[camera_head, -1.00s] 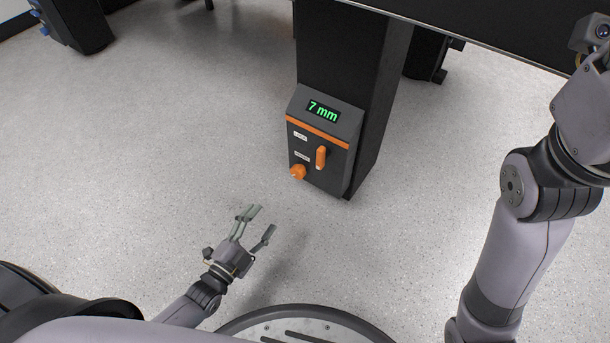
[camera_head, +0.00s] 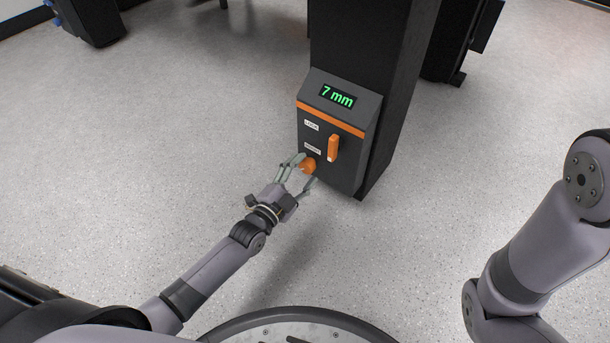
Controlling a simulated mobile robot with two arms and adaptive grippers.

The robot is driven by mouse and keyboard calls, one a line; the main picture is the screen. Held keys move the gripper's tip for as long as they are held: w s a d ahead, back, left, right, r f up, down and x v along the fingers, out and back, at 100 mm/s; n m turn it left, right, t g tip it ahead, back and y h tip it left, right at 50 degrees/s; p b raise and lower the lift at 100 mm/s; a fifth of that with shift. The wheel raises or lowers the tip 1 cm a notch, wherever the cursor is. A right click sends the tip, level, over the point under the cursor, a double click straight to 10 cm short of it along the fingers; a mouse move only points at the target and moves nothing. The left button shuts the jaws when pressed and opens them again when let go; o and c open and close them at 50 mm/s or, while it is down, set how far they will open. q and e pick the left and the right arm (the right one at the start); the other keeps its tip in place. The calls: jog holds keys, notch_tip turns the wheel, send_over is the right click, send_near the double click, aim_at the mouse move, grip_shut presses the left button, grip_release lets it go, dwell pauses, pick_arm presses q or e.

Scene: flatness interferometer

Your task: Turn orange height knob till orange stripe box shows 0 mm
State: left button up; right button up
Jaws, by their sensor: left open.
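The control box (camera_head: 316,122) with an orange stripe (camera_head: 331,119) is fixed on a dark column. Its display (camera_head: 338,96) reads 7 mm in green. The orange height knob (camera_head: 308,165) is low on the left of the box's front face. An orange lever (camera_head: 333,147) stands upright to the right of the knob, beside a label. My left gripper (camera_head: 302,172) is open, its fingers on either side of the knob. I cannot tell whether the fingers touch it. My right gripper is out of view; only my right arm shows at the right.
The dark column (camera_head: 360,45) rises behind the box. Other dark supports stand at the back left and the back right (camera_head: 452,40). The speckled floor (camera_head: 180,130) is clear to the left of the box.

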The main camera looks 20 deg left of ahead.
pick_arm(q)
jog(key=shift+w+d, duration=0.2)
jog(key=shift+w, duration=0.45)
jog(key=shift+c, duration=0.5)
jog(key=c, duration=1)
